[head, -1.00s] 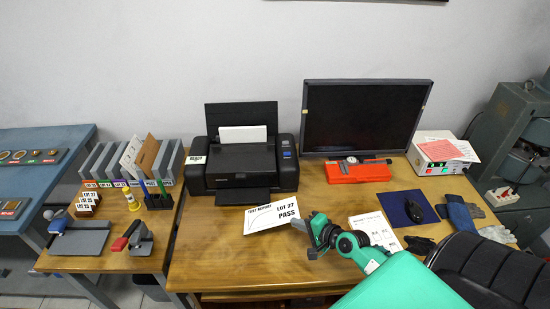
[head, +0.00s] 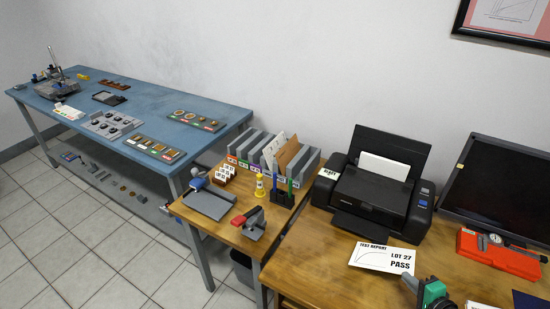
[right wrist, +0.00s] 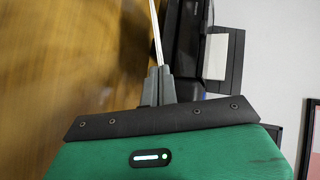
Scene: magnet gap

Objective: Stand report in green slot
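The white test report (head: 382,257), marked LOT 27 PASS, is above the wooden desk in front of the printer. My right gripper (head: 412,284) is shut on its lower right edge in the head view. In the right wrist view the two grey fingers (right wrist: 157,86) pinch the report (right wrist: 157,35), seen edge-on as a thin white strip. A grey slotted file rack (head: 250,145) stands on the small wooden table, with small coloured labels along its front. White and brown sheets stand in some slots. My left gripper is out of view.
The black printer (head: 374,190) stands between report and rack. In front of the rack are a pen holder (head: 281,193), a yellow bottle (head: 260,187), stamps (head: 225,173) and a hole punch (head: 249,222). A blue bench (head: 190,110) is at the left.

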